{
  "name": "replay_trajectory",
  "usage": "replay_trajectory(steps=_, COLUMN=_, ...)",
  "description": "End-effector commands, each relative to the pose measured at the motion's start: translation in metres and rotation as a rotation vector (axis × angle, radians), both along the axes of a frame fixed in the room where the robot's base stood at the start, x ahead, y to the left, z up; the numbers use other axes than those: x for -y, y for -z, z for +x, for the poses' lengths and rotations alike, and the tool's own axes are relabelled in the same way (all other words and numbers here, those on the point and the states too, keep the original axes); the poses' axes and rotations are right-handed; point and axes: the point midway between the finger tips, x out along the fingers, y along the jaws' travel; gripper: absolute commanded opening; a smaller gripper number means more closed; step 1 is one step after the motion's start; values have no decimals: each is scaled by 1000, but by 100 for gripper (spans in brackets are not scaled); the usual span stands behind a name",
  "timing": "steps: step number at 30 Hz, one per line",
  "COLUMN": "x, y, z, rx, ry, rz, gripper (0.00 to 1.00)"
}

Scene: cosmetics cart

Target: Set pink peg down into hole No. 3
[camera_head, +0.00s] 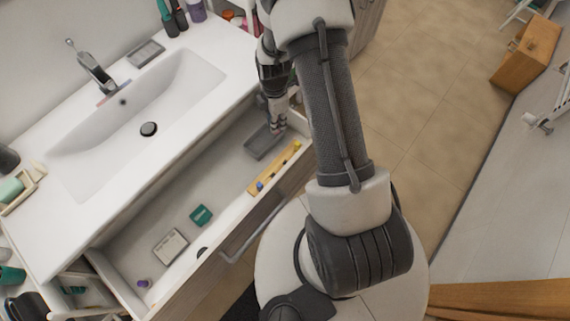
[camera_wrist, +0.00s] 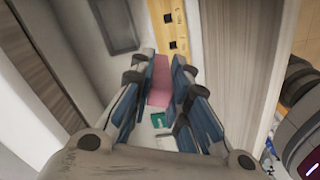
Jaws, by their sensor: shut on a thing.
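The pink peg (camera_wrist: 160,80) is held between the blue-padded fingers of my gripper (camera_wrist: 158,88) in the wrist view. The wooden peg board (camera_wrist: 181,33) shows beyond the fingertips, with dark holes in its face; the peg looks apart from it. In the head view, the board (camera_head: 272,171) lies in the open drawer along its front wall, with small yellow and blue pegs in it. My gripper (camera_head: 277,123) is at the drawer's right end, past the board's far end. The pink peg cannot be made out there. I cannot tell which hole is No. 3.
A grey tray (camera_head: 262,143) lies beside the board; it also shows in the wrist view (camera_wrist: 115,22). A green item (camera_head: 201,215) and a white labelled box (camera_head: 170,246) lie farther left in the drawer. The washbasin (camera_head: 150,105) stands behind. The drawer's middle is mostly clear.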

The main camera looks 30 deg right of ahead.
Motion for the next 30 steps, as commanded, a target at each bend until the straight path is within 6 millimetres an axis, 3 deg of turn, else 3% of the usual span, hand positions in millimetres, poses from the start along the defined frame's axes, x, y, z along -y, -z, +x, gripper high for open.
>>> replay_trajectory(steps=4, x=15, y=35, z=-11, rx=-4, ry=-247, rz=3, gripper=0)
replay_trajectory(steps=10, x=25, y=58, z=-18, rx=0, ry=-430, rz=1, gripper=0)
replay_trajectory(steps=14, x=26, y=77, z=-19, rx=-1, ry=-459, rz=1, gripper=0)
replay_trajectory(steps=24, x=25, y=168, z=-20, rx=-2, ry=-458, rz=1, gripper=0)
replay_trajectory(steps=30, x=25, y=207, z=-19, rx=1, ry=-458, rz=0, gripper=0)
